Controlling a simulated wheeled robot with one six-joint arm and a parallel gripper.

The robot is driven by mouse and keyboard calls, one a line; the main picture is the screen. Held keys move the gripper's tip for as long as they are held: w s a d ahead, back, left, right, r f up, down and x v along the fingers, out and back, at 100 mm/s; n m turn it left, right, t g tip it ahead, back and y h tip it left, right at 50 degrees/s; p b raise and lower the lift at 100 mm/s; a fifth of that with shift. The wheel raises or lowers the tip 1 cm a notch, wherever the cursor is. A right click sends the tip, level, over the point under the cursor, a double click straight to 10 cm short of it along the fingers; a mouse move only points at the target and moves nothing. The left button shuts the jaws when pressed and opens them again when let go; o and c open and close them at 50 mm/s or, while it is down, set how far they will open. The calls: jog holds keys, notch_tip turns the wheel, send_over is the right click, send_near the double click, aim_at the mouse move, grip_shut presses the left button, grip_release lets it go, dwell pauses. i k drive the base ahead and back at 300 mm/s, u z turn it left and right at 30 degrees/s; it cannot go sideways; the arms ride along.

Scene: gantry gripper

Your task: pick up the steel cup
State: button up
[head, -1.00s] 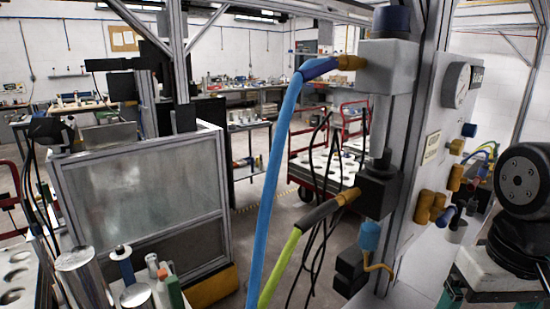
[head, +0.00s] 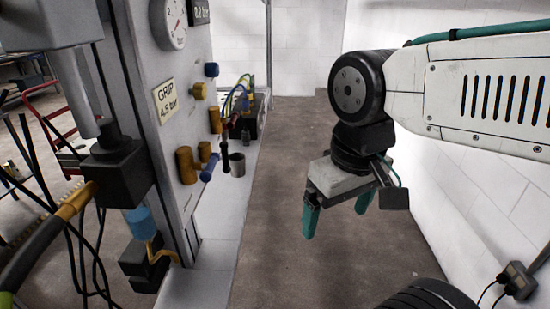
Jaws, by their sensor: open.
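A small grey metallic cylinder (head: 237,164), which looks like the steel cup, shows just right of the gauge panel in the head view. It appears upright, with its dark opening at the top. What it rests on is hard to tell; the pale ledge lies below and around it. A dark slim tool stands close to its left. My gripper (head: 338,212) hangs to the right of the cup and lower in the picture, clearly apart from it. Its two teal fingers point down, spread apart with nothing between them.
The panel (head: 170,99) carries a gauge, brass fittings and a blue-handled fitting (head: 210,167) near the cup. Coloured cables (head: 240,92) loop behind the cup. Black hoses hang at the left. Bare floor (head: 290,190) lies between the pale ledge (head: 212,255) and the right wall.

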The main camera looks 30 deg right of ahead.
aim_at(237, 165)
jog(key=k, duration=1.05)
jog(key=z, duration=1.3)
jog(key=i, duration=1.4)
jog(key=u, duration=0.45)
jog(key=i, duration=0.7)
jog(key=u, duration=0.6)
